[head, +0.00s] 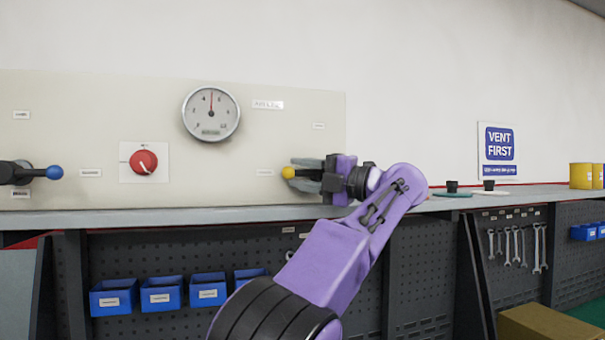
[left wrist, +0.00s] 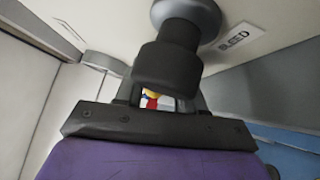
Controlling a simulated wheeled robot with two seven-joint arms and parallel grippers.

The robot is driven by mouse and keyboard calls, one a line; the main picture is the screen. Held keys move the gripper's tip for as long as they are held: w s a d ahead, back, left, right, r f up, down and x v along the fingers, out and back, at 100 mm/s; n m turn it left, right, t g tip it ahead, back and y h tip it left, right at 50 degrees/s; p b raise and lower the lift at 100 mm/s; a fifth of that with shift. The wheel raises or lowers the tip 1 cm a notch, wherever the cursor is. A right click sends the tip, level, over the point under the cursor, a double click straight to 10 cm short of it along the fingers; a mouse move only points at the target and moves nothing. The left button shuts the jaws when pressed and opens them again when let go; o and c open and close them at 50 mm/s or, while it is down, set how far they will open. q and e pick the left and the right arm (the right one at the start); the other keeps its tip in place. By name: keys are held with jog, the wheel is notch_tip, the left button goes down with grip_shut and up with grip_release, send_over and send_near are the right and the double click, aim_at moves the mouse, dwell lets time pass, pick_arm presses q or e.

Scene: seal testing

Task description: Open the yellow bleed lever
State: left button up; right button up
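The yellow bleed lever (head: 288,173) is on the right part of the beige panel, its round yellow knob pointing left. My left gripper (head: 304,174) is at the lever, coming from the right, with one finger above and one below the dark lever arm. The fingers look apart, with no clear contact. In the left wrist view the lever's dark hub (left wrist: 168,68) fills the space in front of my gripper, beside a BLEED label (left wrist: 234,38). A bit of yellow shows between the fingers, which the hub partly hides. My right gripper is not in view.
A blue-knobbed lever (head: 53,172), a red dial (head: 143,161) and a round gauge (head: 211,113) are on the same panel. A grey shelf edge (head: 150,217) runs just below. Blue bins (head: 160,294) hang underneath. A VENT FIRST sign (head: 499,144) is at right.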

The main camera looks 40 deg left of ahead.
pick_arm(q)
jog(key=shift+w+a, duration=0.1)
jog(key=shift+w, duration=0.05)
jog(key=shift+s+r, duration=0.1)
jog(key=shift+s, duration=0.2)
grip_shut()
